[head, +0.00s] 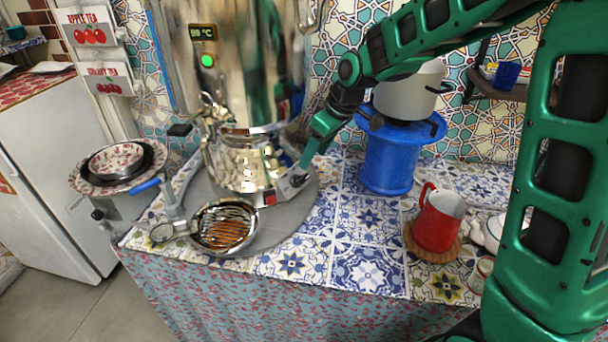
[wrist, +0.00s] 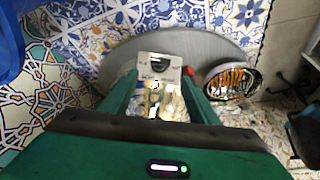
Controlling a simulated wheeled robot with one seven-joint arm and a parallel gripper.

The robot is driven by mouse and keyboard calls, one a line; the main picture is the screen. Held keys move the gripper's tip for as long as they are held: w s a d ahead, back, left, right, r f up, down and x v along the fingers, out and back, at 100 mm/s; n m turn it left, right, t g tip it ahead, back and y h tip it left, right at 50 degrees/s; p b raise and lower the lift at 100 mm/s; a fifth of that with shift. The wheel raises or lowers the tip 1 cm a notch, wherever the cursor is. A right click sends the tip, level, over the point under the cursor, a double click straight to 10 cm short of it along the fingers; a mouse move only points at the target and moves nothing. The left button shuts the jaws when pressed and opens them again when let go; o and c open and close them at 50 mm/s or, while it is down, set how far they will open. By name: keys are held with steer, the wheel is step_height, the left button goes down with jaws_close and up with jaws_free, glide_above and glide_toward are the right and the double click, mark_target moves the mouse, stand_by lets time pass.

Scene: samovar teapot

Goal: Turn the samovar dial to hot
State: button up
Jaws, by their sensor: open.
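The samovar (head: 250,70) is a tall shiny metal urn at the top middle of the head view, with a small temperature display and a green light (head: 207,61) on its front. Its narrower mirrored base stands on a round grey board. A pale panel with dark lettering (wrist: 160,65) sits on the base in the wrist view. I cannot clearly make out the dial or its setting. My gripper (head: 290,188) is close to the right side of the base. In the wrist view my open gripper (wrist: 158,92) has its green fingers on either side of the lettered panel; contact cannot be told.
A metal strainer bowl (head: 224,226) sits in front of the base. A blue stand (head: 388,165) with a grey pot (head: 410,95) is to the right. A red mug (head: 438,220) stands on a wooden coaster. The tiled counter (head: 365,225) between base and mug is clear.

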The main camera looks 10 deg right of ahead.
mark_target(303, 177)
steer(key=x, duration=0.9)
steer(key=shift+f, duration=0.3)
steer(key=shift+c, duration=0.3)
steer(key=c, duration=1)
